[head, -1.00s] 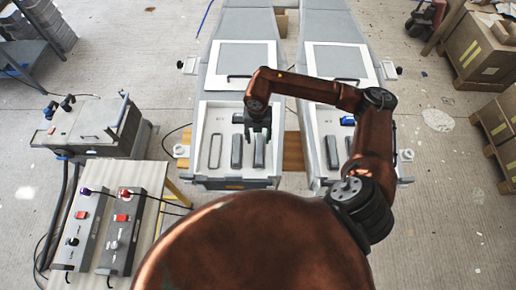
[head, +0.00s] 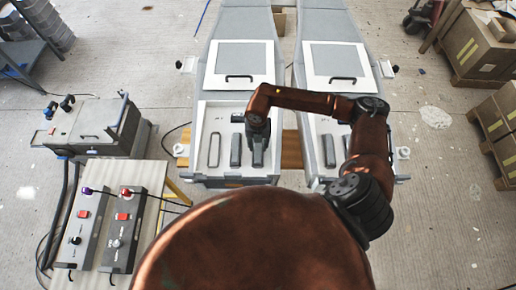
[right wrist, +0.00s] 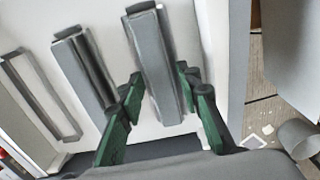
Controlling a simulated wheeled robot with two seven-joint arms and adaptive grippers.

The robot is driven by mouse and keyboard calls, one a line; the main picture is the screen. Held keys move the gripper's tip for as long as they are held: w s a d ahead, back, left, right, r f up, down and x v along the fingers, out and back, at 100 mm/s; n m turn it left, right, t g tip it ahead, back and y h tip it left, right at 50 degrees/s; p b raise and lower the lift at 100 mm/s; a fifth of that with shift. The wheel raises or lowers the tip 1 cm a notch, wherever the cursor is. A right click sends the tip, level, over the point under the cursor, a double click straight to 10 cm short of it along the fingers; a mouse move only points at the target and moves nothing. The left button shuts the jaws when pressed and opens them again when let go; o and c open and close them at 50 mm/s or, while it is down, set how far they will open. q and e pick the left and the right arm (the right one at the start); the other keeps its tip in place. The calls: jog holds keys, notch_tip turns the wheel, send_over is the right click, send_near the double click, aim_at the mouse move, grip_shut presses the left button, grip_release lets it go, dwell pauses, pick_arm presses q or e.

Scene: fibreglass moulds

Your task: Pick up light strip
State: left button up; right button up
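Two dark grey bars that look like light strips lie side by side in the left white mould tray (head: 202,160). The left strip (head: 236,150) is clear of my arm; it also shows in the right wrist view (right wrist: 85,70). My right gripper (head: 258,139) is over the right strip (head: 257,159) and hides part of it. In the right wrist view my right gripper's green fingers (right wrist: 160,88) are apart, one on each side of the right strip (right wrist: 152,55). Whether they touch it is unclear. My left gripper is not in view.
A thin rectangular frame (head: 214,150) lies left of the strips. A second mould tray (head: 315,155) stands to the right, partly behind my arm, with another bar (head: 330,150). A table (head: 150,172) with two switch boxes stands at lower left.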

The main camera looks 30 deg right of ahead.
grip_shut()
jog(key=shift+r, duration=0.2)
